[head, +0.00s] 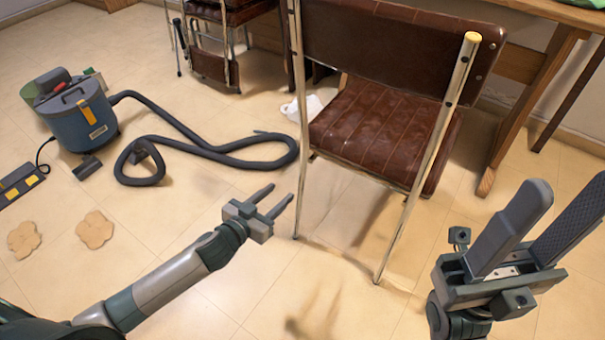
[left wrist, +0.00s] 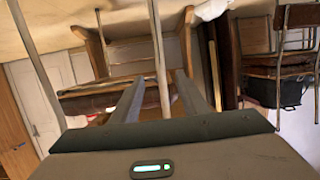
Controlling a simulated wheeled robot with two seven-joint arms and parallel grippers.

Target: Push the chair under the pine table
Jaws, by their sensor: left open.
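The chair (head: 385,45) has a dark brown backrest, a ribbed brown seat and metal tube legs. It stands upright with its back towards me. The pine table (head: 535,95) is beyond it at the upper right, partly cut off by the frame. My left gripper (head: 282,192) is open and empty, just left of the chair's left rear leg. In the left wrist view a chair leg (left wrist: 157,50) shows between the open fingers; I cannot tell whether it touches them. My right gripper (head: 572,187) is open and empty, right of the chair and nearer to me.
A blue vacuum cleaner (head: 75,110) with a dark hose (head: 215,150) lies on the left floor. A power strip (head: 20,183) and flat brown pieces (head: 95,229) are nearby. Another chair (head: 225,15) stands at the back. White crumpled material (head: 303,108) lies behind the chair's left leg.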

